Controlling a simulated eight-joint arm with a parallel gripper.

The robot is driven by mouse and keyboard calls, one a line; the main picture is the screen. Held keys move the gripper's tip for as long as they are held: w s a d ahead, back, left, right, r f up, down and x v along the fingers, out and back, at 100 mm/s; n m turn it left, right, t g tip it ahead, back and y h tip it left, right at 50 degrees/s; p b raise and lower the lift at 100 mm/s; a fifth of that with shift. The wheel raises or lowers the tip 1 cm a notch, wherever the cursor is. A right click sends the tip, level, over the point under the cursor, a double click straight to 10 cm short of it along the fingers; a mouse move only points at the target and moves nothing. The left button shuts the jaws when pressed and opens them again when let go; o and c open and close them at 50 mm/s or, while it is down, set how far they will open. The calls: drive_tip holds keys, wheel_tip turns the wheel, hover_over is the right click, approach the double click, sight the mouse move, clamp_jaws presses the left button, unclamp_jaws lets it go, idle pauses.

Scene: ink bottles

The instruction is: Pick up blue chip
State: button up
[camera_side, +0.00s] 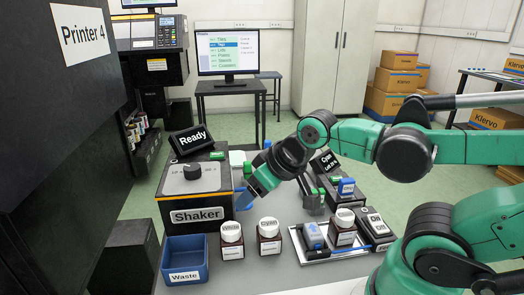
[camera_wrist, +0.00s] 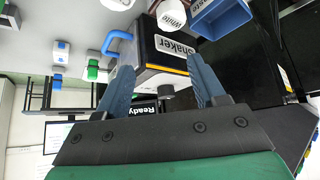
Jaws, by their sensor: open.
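I see more than one blue piece that could be the blue chip, and cannot tell which is meant. A blue-and-white piece (camera_side: 346,186) sits on the dark device labelled Cyan at the right in the side view. A blue-topped piece (camera_side: 312,235) stands on the tray near the front. The wrist view shows a small blue-and-white piece (camera_wrist: 62,50) at the upper left, outside the fingers. My gripper (camera_side: 244,197) is beside the shaker, left of these pieces. In the wrist view its two blue fingers (camera_wrist: 160,65) are apart, with nothing held between them.
The shaker (camera_side: 185,188) stands directly left of my gripper. A blue Waste bin (camera_side: 185,276) and white-capped bottles (camera_side: 231,240) stand in front. The tray (camera_side: 352,252) carries another bottle (camera_side: 343,228). A small green-and-white piece shows in the wrist view (camera_wrist: 93,70). Some bare tabletop lies between bottles and bin.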

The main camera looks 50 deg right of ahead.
sight(348, 179)
drive_tip(key=s+d+m+g, duration=0.1)
drive_tip(key=d+m+g, duration=0.1)
drive_tip(key=d+m, duration=0.4)
drive_tip(key=s+d+f+m+g, duration=0.1)
drive_tip(key=d+m, duration=0.6)
drive_tip(key=s+d+f+m+g+h, duration=0.1)
drive_tip(key=d+m+g, duration=0.1)
drive_tip(key=d+m, duration=0.4)
drive_tip(key=shift+s+d+m+g, duration=0.3)
drive_tip(key=shift+d+m, duration=0.1)
drive_tip(key=shift+d, duration=0.1)
drive_tip(key=s+d+m, duration=0.1)
drive_tip(key=m, duration=0.1)
drive_tip(key=s+d+f+m, duration=0.1)
drive_tip(key=s+d+m, duration=0.1)
drive_tip(key=s+d+m+g, duration=0.1)
drive_tip(key=d+m, duration=0.1)
drive_tip(key=shift+s+d+f+y, duration=0.2)
drive_tip(key=shift+f+y, duration=0.15)
drive_tip(key=shift+y, duration=0.05)
drive_tip(key=shift+s+d+f+m, duration=0.2)
drive_tip(key=shift+m, duration=0.3)
drive_tip(key=shift+f, duration=2.7)
clamp_jaws()
